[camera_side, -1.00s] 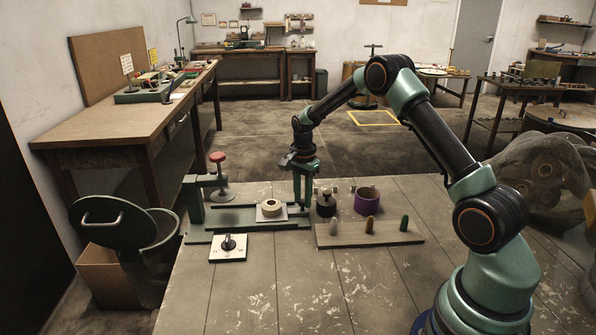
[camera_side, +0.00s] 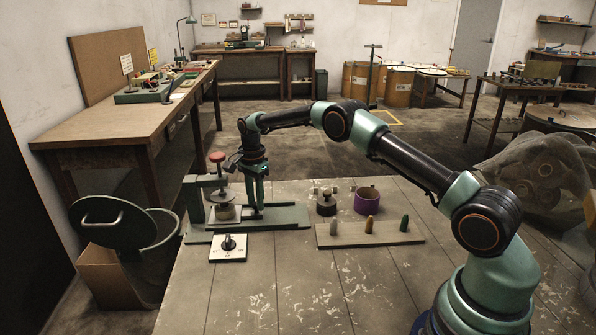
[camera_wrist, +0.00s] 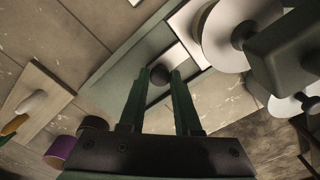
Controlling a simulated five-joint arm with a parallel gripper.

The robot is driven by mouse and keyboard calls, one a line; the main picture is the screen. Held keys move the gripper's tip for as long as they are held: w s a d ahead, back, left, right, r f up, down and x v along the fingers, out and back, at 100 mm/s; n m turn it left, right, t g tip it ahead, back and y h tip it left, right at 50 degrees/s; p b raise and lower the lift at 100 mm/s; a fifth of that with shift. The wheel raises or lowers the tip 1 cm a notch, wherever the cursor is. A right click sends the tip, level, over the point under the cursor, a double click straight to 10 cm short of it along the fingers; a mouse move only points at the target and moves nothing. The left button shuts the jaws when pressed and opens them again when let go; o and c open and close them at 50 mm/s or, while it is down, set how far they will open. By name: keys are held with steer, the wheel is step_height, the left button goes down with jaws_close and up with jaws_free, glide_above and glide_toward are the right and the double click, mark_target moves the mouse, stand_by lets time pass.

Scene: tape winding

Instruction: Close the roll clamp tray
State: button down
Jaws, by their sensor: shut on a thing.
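The roll clamp tray slides on a long green base (camera_side: 285,218) on the bench. My gripper (camera_side: 257,208) points down just right of the roll. In the wrist view its fingers (camera_wrist: 160,74) are shut on a dark tray handle (camera_wrist: 158,75), which shows between the fingertips. A pale tray edge (camera_wrist: 180,53) lies just beyond the handle.
A white plate with a black dial (camera_side: 228,247) lies in front of the base. A board with several coloured cones (camera_side: 370,238) is to the right, with a purple ring (camera_side: 367,200) behind it. The front of the bench is clear.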

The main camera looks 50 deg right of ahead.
steer(key=shift+w+a, duration=0.25)
steer(key=shift+w, duration=0.05)
steer(key=c, duration=0.6)
jaws_free()
steer(key=shift+s, duration=0.1)
steer(key=shift+d, duration=0.1)
steer(key=shift+r, duration=0.25)
step_height(320, 180, up, 12)
steer(key=shift+f, duration=0.15)
